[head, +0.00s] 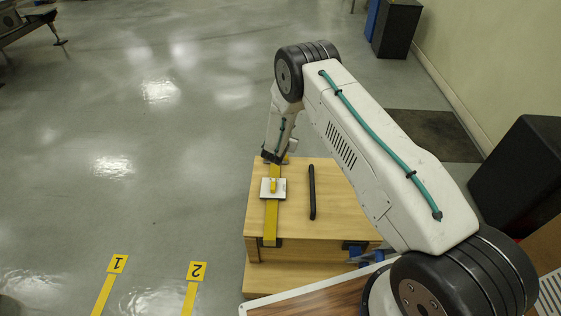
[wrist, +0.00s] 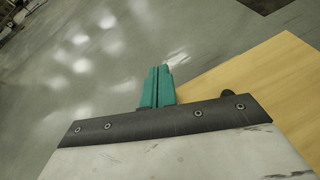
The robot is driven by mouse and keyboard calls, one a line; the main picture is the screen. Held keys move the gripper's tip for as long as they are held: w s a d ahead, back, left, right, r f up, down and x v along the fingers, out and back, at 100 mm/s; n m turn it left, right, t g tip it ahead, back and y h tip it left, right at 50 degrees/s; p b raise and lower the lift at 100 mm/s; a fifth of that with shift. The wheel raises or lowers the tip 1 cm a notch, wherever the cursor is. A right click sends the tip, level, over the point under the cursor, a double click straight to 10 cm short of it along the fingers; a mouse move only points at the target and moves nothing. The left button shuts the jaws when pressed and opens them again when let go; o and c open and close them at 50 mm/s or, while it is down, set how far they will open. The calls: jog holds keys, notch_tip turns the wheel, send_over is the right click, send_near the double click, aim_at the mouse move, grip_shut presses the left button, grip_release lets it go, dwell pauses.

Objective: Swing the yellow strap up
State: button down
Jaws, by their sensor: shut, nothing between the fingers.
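The yellow strap (head: 271,222) lies along the left part of the wooden box's top (head: 340,215), running from the front edge toward the back. A pale square plate (head: 265,188) with a small yellow piece (head: 273,186) sits across the strap's middle. My gripper is at the far end of the box, near the strap's back end; its fingertips are hard to make out in the head view. In the wrist view my gripper (wrist: 161,72) shows teal fingers pressed together, with nothing between them. The strap cannot be made out in the wrist view, so I cannot tell whether the gripper touches it.
A black bar handle (head: 312,192) lies on the box top right of the strap. Yellow floor markers 1 (head: 117,264) and 2 (head: 196,271) are at the lower left. Black cabinets (head: 397,28) stand by the wall.

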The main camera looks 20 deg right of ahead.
aim_at(280, 164)
jog(key=s+a+f+n+y, duration=0.1)
jog(key=f, duration=0.3)
jog(key=s+a+f+n+y, duration=0.1)
jog(key=a+f, duration=0.1)
jog(key=f, duration=0.3)
jog(key=s+a+f+n, duration=0.1)
jog(key=f+n, duration=0.1)
jog(key=f, duration=0.3)
jog(key=shift+s+a+y, duration=0.15)
jog(key=shift+a+y, duration=0.05)
jog(key=shift+y, duration=0.2)
jog(key=shift+w+f, duration=0.25)
jog(key=shift+f, duration=0.15)
jog(key=x, duration=0.9)
jog(key=shift+w+r, duration=0.1)
